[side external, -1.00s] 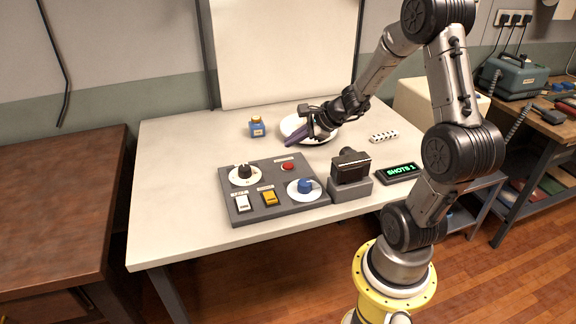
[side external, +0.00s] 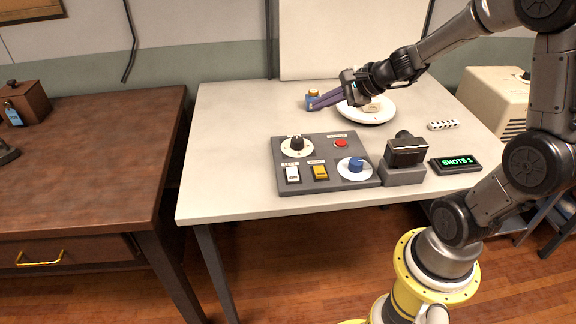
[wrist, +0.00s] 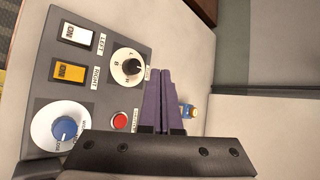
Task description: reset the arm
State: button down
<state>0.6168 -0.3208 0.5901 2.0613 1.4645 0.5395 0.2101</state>
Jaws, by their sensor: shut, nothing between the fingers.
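My gripper (side external: 312,105) has dark purple fingers, closed together with nothing between them. In the side view it hangs above the white table (side external: 235,150), behind the control panel, its tips in front of part of a small blue jar (side external: 312,94). In the wrist view the closed fingers (wrist: 165,75) point past the black dial (wrist: 131,66), apart from the panel as far as I can tell.
The grey panel (side external: 318,185) carries a red button (side external: 341,143), a blue knob (side external: 356,165) and white and yellow switches. A camera (side external: 406,150), a "SHOTS 1" display (side external: 456,164), a white dish (side external: 382,117) and a dotted white block (side external: 443,125) stand nearby. Table left is clear.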

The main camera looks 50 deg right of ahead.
jog(key=s+a+r+n+g+y, duration=0.1)
jog(key=s+a+r+n+y, duration=0.1)
jog(key=s+a+r+n, duration=0.45)
jog(key=s+a+r+n+g+y, duration=0.1)
jog(key=s+a+n, duration=0.2)
jog(key=a+n, duration=0.6)
jog(key=s+d+f+n+g+h, duration=0.1)
jog(key=s+n+h, duration=0.1)
jog(key=s+n, duration=0.2)
jog(key=s+d+f+n+g+h, duration=0.1)
jog(key=s+d+f+n+h, duration=0.1)
jog(key=s+n, duration=0.2)
jog(key=s, duration=0.3)
jog(key=shift+s+g, duration=0.25)
jog(key=shift+g, duration=0.05)
jog(key=shift+a, duration=0.1)
